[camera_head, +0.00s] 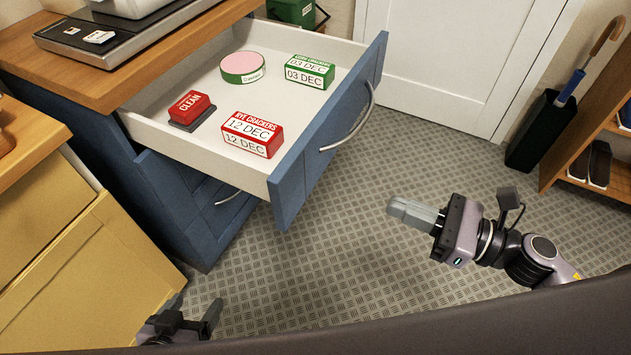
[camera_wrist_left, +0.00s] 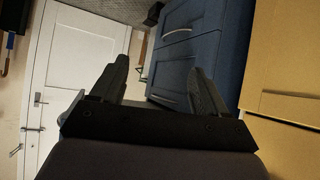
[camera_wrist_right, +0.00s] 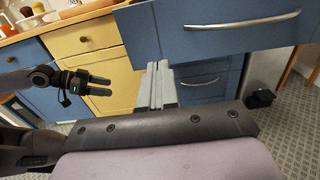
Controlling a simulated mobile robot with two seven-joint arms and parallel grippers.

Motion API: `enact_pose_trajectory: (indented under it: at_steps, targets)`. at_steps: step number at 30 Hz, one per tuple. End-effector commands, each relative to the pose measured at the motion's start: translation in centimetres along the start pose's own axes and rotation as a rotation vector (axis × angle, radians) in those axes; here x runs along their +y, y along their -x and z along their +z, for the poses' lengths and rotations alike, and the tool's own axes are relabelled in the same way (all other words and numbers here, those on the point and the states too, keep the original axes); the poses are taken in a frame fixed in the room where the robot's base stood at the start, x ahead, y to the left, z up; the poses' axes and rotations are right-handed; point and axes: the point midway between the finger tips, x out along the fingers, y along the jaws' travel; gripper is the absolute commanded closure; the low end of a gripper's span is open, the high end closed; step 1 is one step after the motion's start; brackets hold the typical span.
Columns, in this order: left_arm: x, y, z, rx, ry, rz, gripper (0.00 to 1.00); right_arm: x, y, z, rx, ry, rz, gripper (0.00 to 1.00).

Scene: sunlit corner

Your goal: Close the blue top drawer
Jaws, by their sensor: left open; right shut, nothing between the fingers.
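The blue top drawer (camera_head: 331,130) stands pulled far out of the blue cabinet in the head view, with a silver bar handle on its front. Its front also shows in the right wrist view (camera_wrist_right: 225,30). Inside lie a red-and-white box (camera_head: 252,135), a green-and-white box (camera_head: 310,72), a round pink-topped tin (camera_head: 243,67) and a red block (camera_head: 191,107) marked CLEAN. My right gripper (camera_head: 392,208) is shut and empty, in front of the drawer front and apart from it. My left gripper (camera_head: 198,306) is open and empty, low at the bottom left, apart from the drawer.
A wooden countertop (camera_head: 95,85) with a scale-like device (camera_head: 118,35) sits above the drawer. Yellow cabinets (camera_head: 85,265) stand at the left. A white door (camera_head: 455,60), a black umbrella stand (camera_head: 540,130) and a wooden shelf (camera_head: 590,140) are at the back and right. The patterned floor (camera_head: 330,270) is clear.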

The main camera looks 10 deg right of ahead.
Motion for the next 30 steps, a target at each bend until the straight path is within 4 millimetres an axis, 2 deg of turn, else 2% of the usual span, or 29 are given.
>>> enact_pose_trajectory:
  at_steps: [8, 24, 30]
  targets:
    - [-0.1, 0.4, -0.8, 0.009, -0.005, 0.000, 0.26, 0.0, -2.3, 0.3, -0.001, 0.012, 0.004, 1.00]
    - [-0.5, 1.3, -1.6, 0.008, -0.015, -0.012, 0.26, 0.0, -10.8, 0.3, -0.002, 0.007, 0.002, 1.00]
    - [-0.5, 1.5, -1.4, 0.004, -0.011, -0.018, 0.26, 0.0, -13.2, 0.2, -0.001, 0.006, 0.002, 1.00]
